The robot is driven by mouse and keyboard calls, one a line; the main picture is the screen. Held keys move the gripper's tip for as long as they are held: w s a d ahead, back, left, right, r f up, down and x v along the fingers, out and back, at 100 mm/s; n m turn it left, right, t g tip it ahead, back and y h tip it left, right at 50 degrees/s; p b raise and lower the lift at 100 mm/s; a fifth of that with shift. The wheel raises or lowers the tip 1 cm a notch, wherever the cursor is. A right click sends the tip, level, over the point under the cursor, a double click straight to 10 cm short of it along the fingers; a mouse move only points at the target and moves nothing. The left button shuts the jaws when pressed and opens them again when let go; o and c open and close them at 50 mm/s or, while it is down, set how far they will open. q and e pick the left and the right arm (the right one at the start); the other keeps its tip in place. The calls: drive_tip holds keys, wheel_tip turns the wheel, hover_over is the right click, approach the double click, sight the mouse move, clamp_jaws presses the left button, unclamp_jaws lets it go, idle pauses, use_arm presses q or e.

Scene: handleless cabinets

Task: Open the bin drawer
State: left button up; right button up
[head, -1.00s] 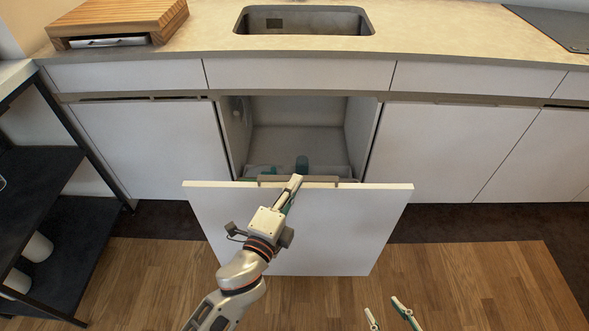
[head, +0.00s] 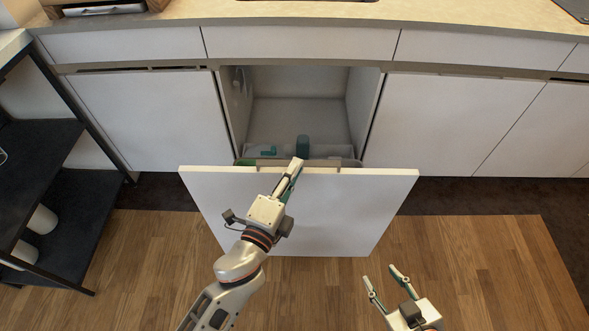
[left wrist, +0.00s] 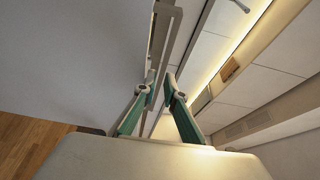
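The bin drawer has a plain white front (head: 330,215), which stands out from the cabinet under the counter. Behind it is the open cavity, with a grey bin rim (head: 340,162) and green and teal items (head: 302,146) low inside. My left gripper (head: 297,165) is at the middle of the front's top edge. In the left wrist view its fingers (left wrist: 157,82) are close together, with the panel's edge between them, so it looks shut on the drawer front. My right gripper (head: 379,274) is open and empty, low in front of the drawer and to the right.
Closed white cabinet doors flank the opening, left (head: 145,120) and right (head: 445,125). A dark shelf rack (head: 40,200) with white cups stands at the left. The wooden floor (head: 480,270) in front is clear.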

use_arm(q)
drive_tip(key=shift+s, duration=0.1)
use_arm(e)
drive_tip(key=shift+s+f, duration=0.1)
use_arm(q)
drive_tip(key=v, duration=1.1)
drive_tip(key=shift+s+a, duration=0.2)
drive_tip(key=shift+s, duration=0.15)
drive_tip(key=s+a+f+n+g+y+p, duration=0.4)
drive_tip(key=s+a+f+n+p, duration=0.5)
drive_tip(key=a+n, duration=0.5)
wheel_tip(320, 180, down, 2)
drive_tip(key=s+n+g, duration=0.1)
drive_tip(key=n+g, duration=0.1)
drive_tip(key=n, duration=0.2)
drive_tip(key=shift+s+a+f+p, duration=0.15)
drive_tip(key=shift+a+f+p, duration=0.1)
drive_tip(key=shift+a+p, duration=0.1)
use_arm(e)
drive_tip(key=shift+m, duration=0.4)
drive_tip(key=r, duration=0.3)
drive_tip(key=s+r, duration=0.1)
drive_tip(key=r, duration=0.1)
drive_tip(key=shift+a+r, duration=0.15)
drive_tip(key=shift+a, duration=0.2)
drive_tip(key=shift+w, duration=0.1)
